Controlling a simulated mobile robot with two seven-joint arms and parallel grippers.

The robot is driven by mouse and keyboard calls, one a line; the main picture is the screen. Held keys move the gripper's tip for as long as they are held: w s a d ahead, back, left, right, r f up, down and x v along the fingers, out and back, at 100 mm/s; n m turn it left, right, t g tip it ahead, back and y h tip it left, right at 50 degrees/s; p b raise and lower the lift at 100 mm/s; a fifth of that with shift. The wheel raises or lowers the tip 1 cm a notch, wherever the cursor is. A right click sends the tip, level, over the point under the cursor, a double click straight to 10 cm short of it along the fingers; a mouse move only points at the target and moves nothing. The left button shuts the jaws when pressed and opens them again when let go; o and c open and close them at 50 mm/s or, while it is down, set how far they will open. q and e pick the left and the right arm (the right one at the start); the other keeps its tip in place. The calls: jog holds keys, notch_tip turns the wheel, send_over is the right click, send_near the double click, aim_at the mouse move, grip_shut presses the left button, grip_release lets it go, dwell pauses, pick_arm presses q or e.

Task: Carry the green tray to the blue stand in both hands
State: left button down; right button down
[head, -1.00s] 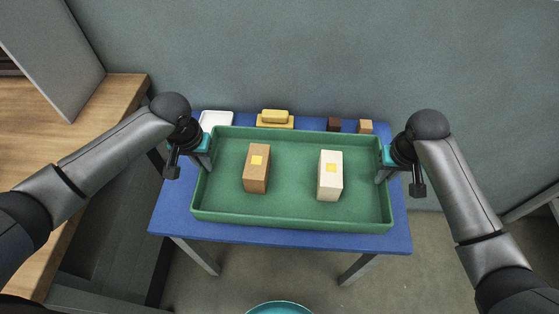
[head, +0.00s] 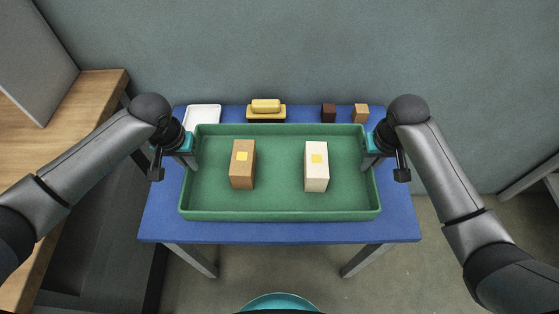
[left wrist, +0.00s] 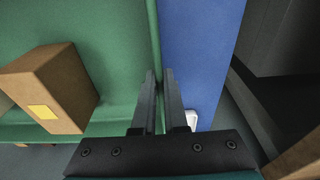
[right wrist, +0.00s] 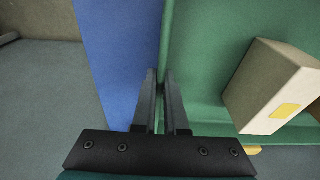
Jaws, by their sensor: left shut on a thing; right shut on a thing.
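The green tray (head: 278,201) is level in the head view, over the blue stand (head: 400,222); I cannot tell whether it touches the top. A brown block (head: 242,170) and a cream block (head: 316,172), each with a yellow square on top, stand upright in it. My left gripper (head: 193,160) is shut on the tray's left wall, also in the left wrist view (left wrist: 159,85). My right gripper (head: 368,158) is shut on the right wall, also in the right wrist view (right wrist: 163,85).
Along the stand's back edge are a white dish (head: 203,114), a yellow dish with a yellow block (head: 266,107), a dark brown cube (head: 328,112) and a tan cube (head: 361,113). A wooden table (head: 40,170) is at left. A teal round thing (head: 280,303) shows at the bottom.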

aim_at(193, 174)
pick_arm(q)
jog(key=shift+f, duration=0.1)
pick_arm(e)
jog(key=shift+f, duration=0.1)
